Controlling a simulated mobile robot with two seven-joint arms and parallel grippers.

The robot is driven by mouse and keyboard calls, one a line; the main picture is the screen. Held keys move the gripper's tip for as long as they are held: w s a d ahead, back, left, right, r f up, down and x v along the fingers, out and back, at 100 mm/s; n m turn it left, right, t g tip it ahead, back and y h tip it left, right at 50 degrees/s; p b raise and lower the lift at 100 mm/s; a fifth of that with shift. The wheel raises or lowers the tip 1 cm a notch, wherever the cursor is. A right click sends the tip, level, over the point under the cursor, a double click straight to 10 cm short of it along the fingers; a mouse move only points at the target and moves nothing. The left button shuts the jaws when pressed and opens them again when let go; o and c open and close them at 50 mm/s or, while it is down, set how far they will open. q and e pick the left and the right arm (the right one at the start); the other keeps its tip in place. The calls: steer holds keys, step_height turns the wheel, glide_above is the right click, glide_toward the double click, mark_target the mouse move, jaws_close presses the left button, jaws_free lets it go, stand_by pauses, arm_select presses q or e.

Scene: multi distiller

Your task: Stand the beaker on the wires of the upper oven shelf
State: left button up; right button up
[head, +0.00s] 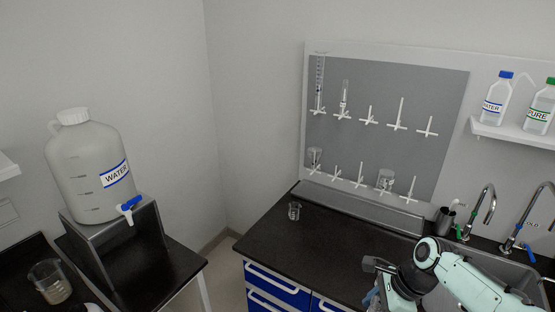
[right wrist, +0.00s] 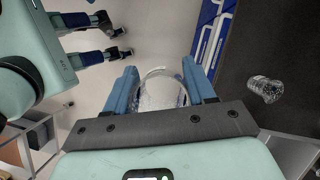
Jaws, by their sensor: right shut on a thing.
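My right gripper (head: 372,283) is low at the right of the head view, in front of the counter. In the right wrist view its two blue fingers (right wrist: 161,90) are shut on a clear glass beaker (right wrist: 160,92), with its round rim between them. In the head view the held beaker is mostly cut off or hidden by my arm. The oven and its wire shelves are not in view. My left gripper is not in view.
A small glass beaker (head: 294,211) stands on the black counter (head: 330,235); another beaker (head: 50,282) with something in it stands at the lower left. A water jug (head: 90,165) sits on a metal stand. A peg board (head: 385,130) and sink taps (head: 482,205) are behind.

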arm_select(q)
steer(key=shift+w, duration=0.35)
arm_select(e)
steer(key=w+a+f+n+g+h, duration=0.1)
steer(key=a+f+n+g+h, duration=0.1)
steer(key=f+n, duration=0.7)
steer(key=w+a+f+n+g+h, duration=0.2)
steer(key=f+n+g, duration=0.1)
steer(key=f+n, duration=0.7)
steer(key=shift+n+h, duration=0.3)
steer(key=shift+n, duration=0.2)
steer(key=shift+w+f, duration=0.1)
